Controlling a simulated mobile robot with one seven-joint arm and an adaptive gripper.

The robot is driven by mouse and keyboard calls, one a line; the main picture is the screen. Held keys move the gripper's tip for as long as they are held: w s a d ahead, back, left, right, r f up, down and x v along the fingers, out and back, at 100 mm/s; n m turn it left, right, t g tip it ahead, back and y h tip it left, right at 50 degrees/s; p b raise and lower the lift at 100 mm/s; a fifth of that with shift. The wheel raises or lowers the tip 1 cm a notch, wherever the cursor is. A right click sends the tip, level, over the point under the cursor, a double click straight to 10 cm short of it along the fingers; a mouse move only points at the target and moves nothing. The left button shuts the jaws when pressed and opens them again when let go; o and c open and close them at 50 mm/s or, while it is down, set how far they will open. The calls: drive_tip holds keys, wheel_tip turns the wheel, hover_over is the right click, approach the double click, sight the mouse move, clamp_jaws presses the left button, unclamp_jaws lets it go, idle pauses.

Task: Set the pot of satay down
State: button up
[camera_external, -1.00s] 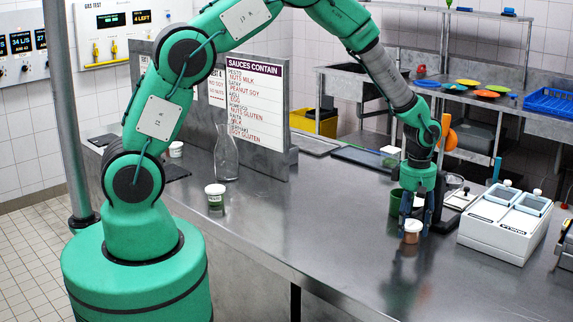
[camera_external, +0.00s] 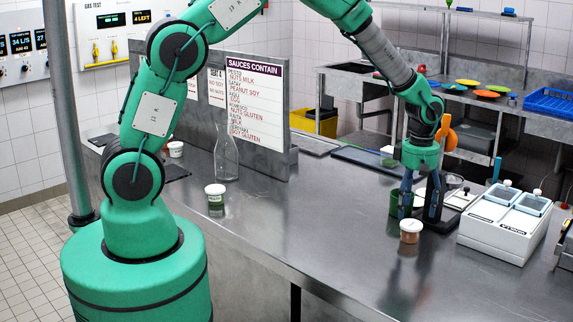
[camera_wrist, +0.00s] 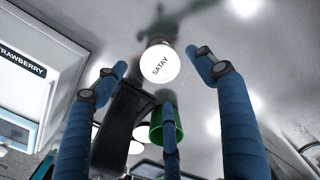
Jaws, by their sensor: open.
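The pot of satay (camera_external: 410,231) stands upright on the steel counter (camera_external: 330,235), with a white lid and an orange-brown body. In the wrist view its round lid (camera_wrist: 160,66) reads SATAY. My gripper (camera_external: 419,212) is open just above and behind the pot, pointing down. In the wrist view my gripper (camera_wrist: 157,59) has its fingers spread to either side of the lid, with gaps, and a third finger below it. Nothing is held.
A green cup (camera_external: 394,205) stands close behind the gripper's fingers. A white unit with blue-framed lids (camera_external: 500,230) is to the right. Another lidded pot (camera_external: 215,197) and a glass carafe (camera_external: 226,158) stand left, near the sauce board (camera_external: 256,105). The front counter is clear.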

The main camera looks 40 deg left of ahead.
sight(411, 223)
wheel_tip(411, 223, up, 6)
idle(0.4)
drive_tip(key=shift+r, duration=0.1)
idle(0.4)
drive_tip(key=s+a+r+m+t, duration=0.1)
drive_tip(key=s+a+r+m, duration=0.4)
drive_tip(key=a+r, duration=0.6)
drive_tip(key=s+a+r+m+t, duration=0.25)
drive_tip(key=s+a+r, duration=0.55)
drive_tip(key=r, duration=0.5)
drive_tip(key=s+a+r+m, duration=0.1)
drive_tip(key=s+a+m, duration=0.1)
drive_tip(key=s+a, duration=0.2)
drive_tip(key=s+a+r+m+t, duration=0.1)
drive_tip(key=s+a, duration=0.4)
drive_tip(key=s, duration=0.5)
drive_tip(key=s+a+r+m+t, duration=0.1)
drive_tip(key=s+a+r+m, duration=0.1)
drive_tip(key=s+a+m, duration=0.2)
drive_tip(key=s+m, duration=0.1)
drive_tip(key=s, duration=0.2)
drive_tip(key=shift+s+a+r, duration=0.25)
drive_tip(key=shift+s+r, duration=0.1)
drive_tip(key=shift+s, duration=0.05)
